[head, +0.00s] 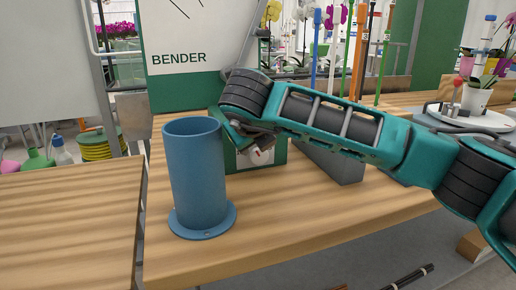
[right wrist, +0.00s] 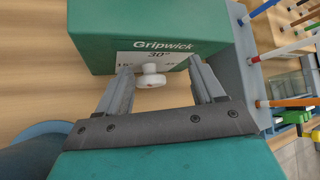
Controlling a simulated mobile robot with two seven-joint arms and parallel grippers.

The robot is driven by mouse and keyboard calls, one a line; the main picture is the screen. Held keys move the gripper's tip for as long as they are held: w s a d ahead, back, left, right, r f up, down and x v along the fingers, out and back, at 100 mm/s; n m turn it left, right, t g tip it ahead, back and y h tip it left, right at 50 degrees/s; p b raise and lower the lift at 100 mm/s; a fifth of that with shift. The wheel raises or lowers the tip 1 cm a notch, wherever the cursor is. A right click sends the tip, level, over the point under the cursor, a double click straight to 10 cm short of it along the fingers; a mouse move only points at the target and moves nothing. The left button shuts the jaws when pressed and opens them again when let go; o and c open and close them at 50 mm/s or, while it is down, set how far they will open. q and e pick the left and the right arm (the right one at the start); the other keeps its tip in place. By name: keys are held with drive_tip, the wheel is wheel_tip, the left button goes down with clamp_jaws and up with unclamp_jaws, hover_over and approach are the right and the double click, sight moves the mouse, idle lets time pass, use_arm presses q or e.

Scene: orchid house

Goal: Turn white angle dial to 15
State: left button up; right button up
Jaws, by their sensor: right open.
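The white angle dial (right wrist: 152,76) is a small round knob on the front of a green box (right wrist: 100,35) marked "Gripwick". Its white scale plate (right wrist: 172,61) shows 30° above the knob, 15 to the left and a partly hidden number to the right. I cannot tell which number the dial points to. My right gripper (right wrist: 160,68) is open, with one finger on each side of the dial and gaps between. In the head view the dial (head: 262,157) is partly hidden by my right gripper (head: 252,143). My left gripper is not in view.
A blue cylinder with a flanged base (head: 196,180) stands on the wooden bench (head: 290,222), left of the green box. A grey angled block (head: 333,160) is on its right. Coloured rods (head: 316,50) stand behind. The front of the bench is clear.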

wheel_tip(320, 180, up, 16)
drive_tip(key=p, duration=0.3)
drive_tip(key=shift+r, duration=0.2)
